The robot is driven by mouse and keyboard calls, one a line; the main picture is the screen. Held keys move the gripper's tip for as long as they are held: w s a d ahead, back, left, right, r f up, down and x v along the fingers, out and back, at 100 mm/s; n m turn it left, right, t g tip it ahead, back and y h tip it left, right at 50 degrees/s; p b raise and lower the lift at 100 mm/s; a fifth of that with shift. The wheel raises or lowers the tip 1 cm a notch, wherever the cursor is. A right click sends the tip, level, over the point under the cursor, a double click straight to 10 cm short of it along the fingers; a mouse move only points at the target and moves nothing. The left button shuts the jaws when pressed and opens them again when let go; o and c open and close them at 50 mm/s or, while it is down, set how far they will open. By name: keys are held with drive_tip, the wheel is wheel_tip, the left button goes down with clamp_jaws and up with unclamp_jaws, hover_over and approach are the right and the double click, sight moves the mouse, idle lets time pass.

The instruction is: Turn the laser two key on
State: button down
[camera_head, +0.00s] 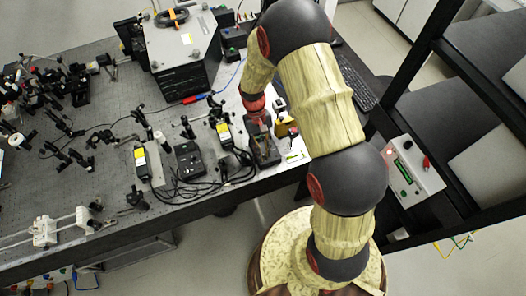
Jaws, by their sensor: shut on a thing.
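My gripper (258,118) hangs from the red wrist and points down at a dark control box (266,153) near the front edge of the optical bench. The fingers are small and dark against the box. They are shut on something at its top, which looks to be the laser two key. The key itself is hidden, so its angle cannot be told. A similar black control box (190,161) lies to the left, with small knobs on top.
Black laser modules with yellow labels (141,163) (223,133) and loose black cables (190,193) lie around the boxes. A large black unit (183,70) stands behind. Optics posts crowd the left of the bench. A shelf rack holds a white instrument (410,172) at right.

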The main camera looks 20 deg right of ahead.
drive_tip(key=c, duration=1.7)
unclamp_jaws()
drive_tip(key=shift+r, duration=0.1)
drive_tip(key=v, duration=1.1)
drive_tip(key=shift+w+r, duration=0.25)
drive_tip(key=shift+r, duration=0.1)
drive_tip(key=shift+w, duration=0.1)
drive_tip(key=s+r+t+b, duration=0.3)
drive_tip(key=s+b, duration=0.2)
drive_tip(key=s, duration=0.1)
drive_tip(key=s+r+t+b, duration=0.3)
drive_tip(key=s+r+b, duration=0.1)
drive_tip(key=s, duration=0.3)
drive_tip(key=s+r+t+b, duration=0.4)
drive_tip(key=s+b, duration=0.2)
drive_tip(key=s, duration=0.1)
drive_tip(key=shift+r, duration=0.2)
